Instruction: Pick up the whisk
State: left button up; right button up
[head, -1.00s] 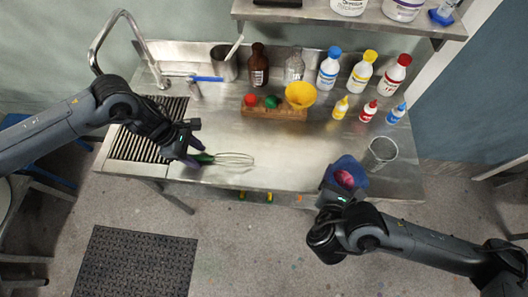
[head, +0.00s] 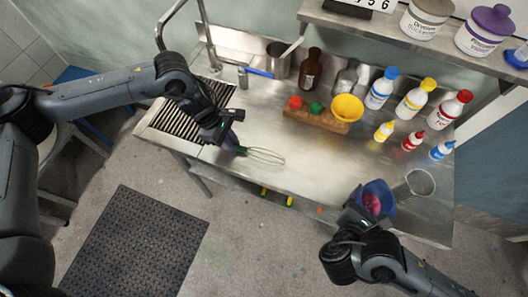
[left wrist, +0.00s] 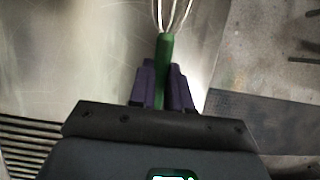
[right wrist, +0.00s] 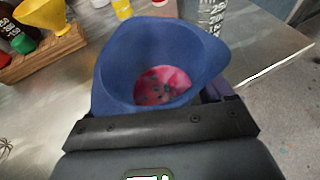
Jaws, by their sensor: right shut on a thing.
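The whisk has a green handle and wire loops (head: 265,156). It lies near the front edge of the steel counter, right of the drain grooves. My left gripper (head: 232,146) is at its handle. In the left wrist view the green handle (left wrist: 164,55) runs between the purple fingers (left wrist: 162,88), which sit close on both sides; whether they press on it is unclear. My right gripper (right wrist: 165,112) is shut on a blue jug (right wrist: 112,65) with pink contents, held upright by the counter's front right; its fingers are mostly hidden. The jug also shows in the head view (head: 388,192).
A wooden rack (head: 314,121) holds red and green items and a yellow funnel (head: 347,108). Several bottles stand behind. A clear beaker (head: 418,184) stands near the jug. A tap (head: 205,35) rises at the left; a shelf (head: 400,30) overhangs the back. The mid-counter is clear.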

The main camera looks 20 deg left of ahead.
pick_arm(q)
grip_shut()
jog(key=shift+r, duration=0.2)
